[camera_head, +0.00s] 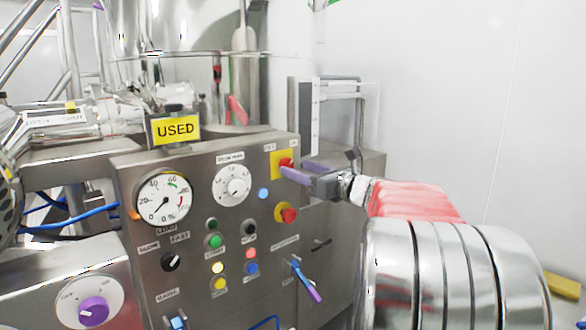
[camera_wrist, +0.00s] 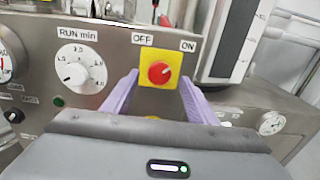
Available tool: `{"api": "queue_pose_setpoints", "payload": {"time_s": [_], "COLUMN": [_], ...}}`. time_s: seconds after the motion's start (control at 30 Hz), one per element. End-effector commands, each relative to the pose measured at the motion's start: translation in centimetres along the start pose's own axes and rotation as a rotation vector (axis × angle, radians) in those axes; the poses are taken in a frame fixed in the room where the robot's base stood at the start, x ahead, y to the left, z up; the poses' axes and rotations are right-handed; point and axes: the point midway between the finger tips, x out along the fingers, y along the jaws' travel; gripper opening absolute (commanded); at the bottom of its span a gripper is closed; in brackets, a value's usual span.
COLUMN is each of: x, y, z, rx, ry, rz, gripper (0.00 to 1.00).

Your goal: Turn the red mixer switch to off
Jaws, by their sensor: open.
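The red mixer switch (camera_wrist: 160,72) is a round red knob on a yellow square plate, with OFF printed at its upper left and ON at its upper right. The knob's small mark appears to lean toward the ON side, though it is too small to be sure. In the head view the switch (camera_head: 285,162) is at the panel's upper right, partly hidden by my gripper (camera_head: 294,172). In the wrist view the two purple fingers of my gripper (camera_wrist: 158,79) are open, one on each side of the yellow plate. They are not closed on the knob.
The steel control panel (camera_head: 135,200) carries a gauge (camera_head: 163,198), a RUN min dial (camera_head: 232,186) and several buttons. A red emergency button (camera_head: 287,214) sits below the switch. A white unit (camera_wrist: 235,40) stands right of the switch.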

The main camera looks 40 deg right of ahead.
Motion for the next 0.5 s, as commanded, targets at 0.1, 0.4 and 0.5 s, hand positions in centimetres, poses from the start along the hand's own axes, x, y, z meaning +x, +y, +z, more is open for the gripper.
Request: {"api": "queue_pose_setpoints", "payload": {"time_s": [0.1, 0.4, 0.5], "x": [1.8, 3.4, 3.4], "y": [0.1, 0.0, 0.0], "z": [0.0, 0.0, 0.0], "rx": [0.001, 0.000, 0.000], "ry": [0.000, 0.000, 0.000], "rz": [0.002, 0.000, 0.000], "gripper": [0.53, 0.53, 0.53]}}
